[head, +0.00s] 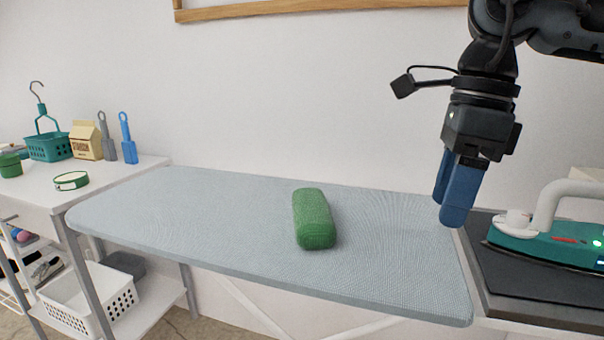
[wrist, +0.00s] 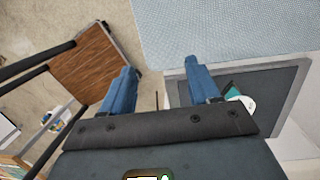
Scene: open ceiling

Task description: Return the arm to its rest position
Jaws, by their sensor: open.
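My gripper (head: 455,192) hangs at the right in the head view, above the right end of the ironing board, with its blue fingers pointing down. In the wrist view my gripper (wrist: 160,82) has its two blue fingers wide apart with nothing between them. The ironing board (head: 190,225) has a light blue cover; part of it also shows at the top of the wrist view (wrist: 230,30). A green rolled cloth (head: 313,218) lies on the board, apart from my gripper.
A teal iron (head: 555,243) stands on a dark rest plate (head: 540,280) right of my gripper. A white side table (head: 30,190) at left holds a teal basket (head: 48,147), a carton (head: 86,140) and brushes. A wooden stool (wrist: 98,62) shows in the wrist view.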

